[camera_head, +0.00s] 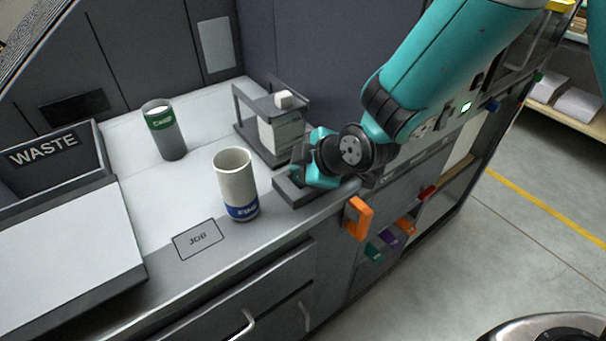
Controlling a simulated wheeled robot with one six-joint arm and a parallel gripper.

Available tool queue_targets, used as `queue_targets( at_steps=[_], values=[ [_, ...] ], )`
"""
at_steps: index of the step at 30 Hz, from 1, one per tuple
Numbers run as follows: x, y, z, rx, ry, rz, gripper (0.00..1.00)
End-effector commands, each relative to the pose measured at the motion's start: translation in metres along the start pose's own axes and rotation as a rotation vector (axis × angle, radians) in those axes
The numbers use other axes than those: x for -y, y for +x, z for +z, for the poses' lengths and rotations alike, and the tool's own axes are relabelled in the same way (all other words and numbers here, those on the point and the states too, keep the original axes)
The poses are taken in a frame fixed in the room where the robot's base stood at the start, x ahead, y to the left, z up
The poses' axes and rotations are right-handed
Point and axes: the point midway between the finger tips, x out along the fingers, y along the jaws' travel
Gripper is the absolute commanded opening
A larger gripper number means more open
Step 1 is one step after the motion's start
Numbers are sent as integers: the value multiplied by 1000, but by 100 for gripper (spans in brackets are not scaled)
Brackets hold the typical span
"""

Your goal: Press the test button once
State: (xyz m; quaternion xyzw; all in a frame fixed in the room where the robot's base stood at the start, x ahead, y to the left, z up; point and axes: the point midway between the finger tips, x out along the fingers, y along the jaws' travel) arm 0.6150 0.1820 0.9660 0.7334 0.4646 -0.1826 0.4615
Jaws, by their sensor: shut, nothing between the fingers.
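My gripper (291,180) is shut and empty. It is low over a small dark grey block (288,192) on the counter's front part. The gripper and the arm's wrist cover much of the block's top, so no test button shows clearly. I cannot tell whether the fingertips touch the block or hover just above it.
A white cup with a blue band (238,186) stands left of the gripper. A green-labelled can (163,132) is further back. A dark frame (240,125) holding a white container (281,132) stands behind the gripper. A waste bin (52,178) and a JOB plate (198,239) are left.

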Motion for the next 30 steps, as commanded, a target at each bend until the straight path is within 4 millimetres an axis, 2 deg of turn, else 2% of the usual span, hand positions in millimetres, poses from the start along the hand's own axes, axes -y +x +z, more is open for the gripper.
queue_targets(
  at_steps=[21, 30],
  values=[
    [3, 3, 3, 1, 0, -1, 0],
    [-4, -6, -4, 1, 0, -1, 0]
  ],
)
